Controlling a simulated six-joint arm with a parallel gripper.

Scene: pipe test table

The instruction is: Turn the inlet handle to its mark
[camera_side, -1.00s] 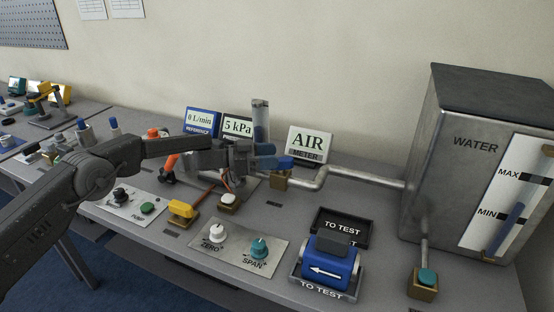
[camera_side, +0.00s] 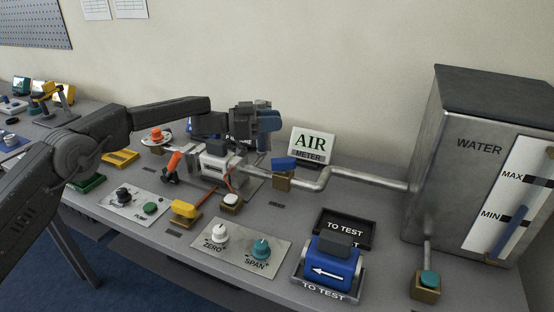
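An orange handle (camera_side: 173,162) stands tilted at the left end of the pipe assembly. I cannot tell for certain which is the inlet handle, and no mark on either can be made out. My gripper (camera_side: 268,121) is raised above the pipe, up and left of the blue handle and apart from it. Its blue-tipped fingers are seen edge-on, so their opening is unclear. It hides the upright tube and the displays behind it.
A steel water tank (camera_side: 470,120) stands at the right, joined by a bent pipe (camera_side: 360,178). An AIR meter sign (camera_side: 312,144) is behind the valve. In front are a ZERO/SPAN panel (camera_side: 236,258), a yellow block (camera_side: 186,209) and a blue unit (camera_side: 332,264) in a tray.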

